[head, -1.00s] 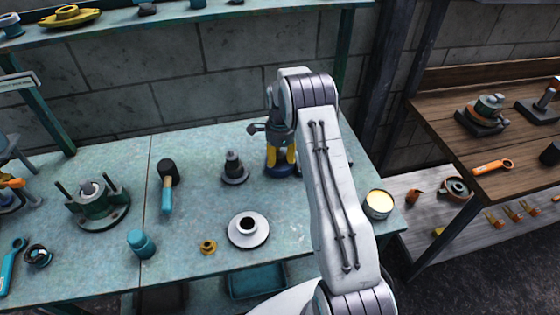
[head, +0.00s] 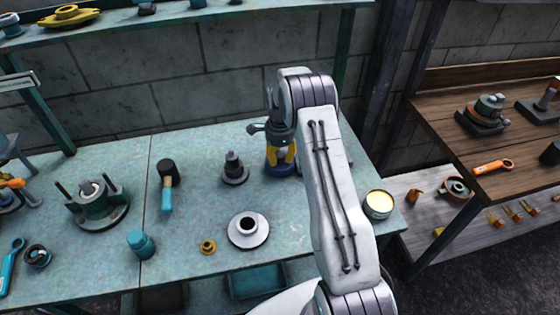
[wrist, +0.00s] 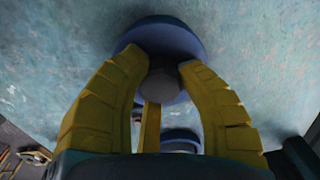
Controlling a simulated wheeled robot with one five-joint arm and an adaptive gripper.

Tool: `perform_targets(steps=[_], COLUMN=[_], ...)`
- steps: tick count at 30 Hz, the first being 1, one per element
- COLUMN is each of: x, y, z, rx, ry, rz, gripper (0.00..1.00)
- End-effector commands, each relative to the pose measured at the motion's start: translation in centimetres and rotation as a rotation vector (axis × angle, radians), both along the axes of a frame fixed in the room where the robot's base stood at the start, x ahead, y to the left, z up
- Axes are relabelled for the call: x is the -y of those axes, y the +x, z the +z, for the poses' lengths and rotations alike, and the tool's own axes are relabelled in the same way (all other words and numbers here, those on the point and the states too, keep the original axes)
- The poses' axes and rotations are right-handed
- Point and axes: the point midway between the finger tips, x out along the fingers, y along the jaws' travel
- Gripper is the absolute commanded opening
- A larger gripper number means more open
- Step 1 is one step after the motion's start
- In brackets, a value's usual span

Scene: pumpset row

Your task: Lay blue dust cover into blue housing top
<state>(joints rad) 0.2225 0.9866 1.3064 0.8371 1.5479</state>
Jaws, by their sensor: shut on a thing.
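My gripper (head: 281,155) has yellow fingers and points down at the back right of the teal bench. In the wrist view my gripper (wrist: 163,65) is shut around a grey knob on a round blue piece, which I take for the blue dust cover (wrist: 160,36). In the head view the blue cover (head: 283,172) shows low around the fingers, partly hidden by them. Another blue round part (wrist: 181,137) shows below the fingers in the wrist view; I cannot tell whether it is the housing. No blue housing top can be made out clearly.
A dark stepped part (head: 234,168) stands just left of my gripper. A white flanged ring (head: 248,230), a small brass ring (head: 208,247), a mallet (head: 167,185) and a teal jar (head: 140,243) are further left or nearer. An open tin (head: 378,204) stands at the right edge.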

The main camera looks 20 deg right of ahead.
Motion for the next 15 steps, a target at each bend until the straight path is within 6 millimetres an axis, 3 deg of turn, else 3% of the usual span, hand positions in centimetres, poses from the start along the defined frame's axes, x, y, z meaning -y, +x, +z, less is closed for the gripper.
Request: perform_targets(steps=[2, 15], x=[-0.1, -0.1], y=[-0.6, -0.5], z=[-0.8, 1.2], rx=[-0.019, -0.018], ry=[0.004, 0.004], rz=[-0.001, -0.001], gripper=[0.00, 0.00])
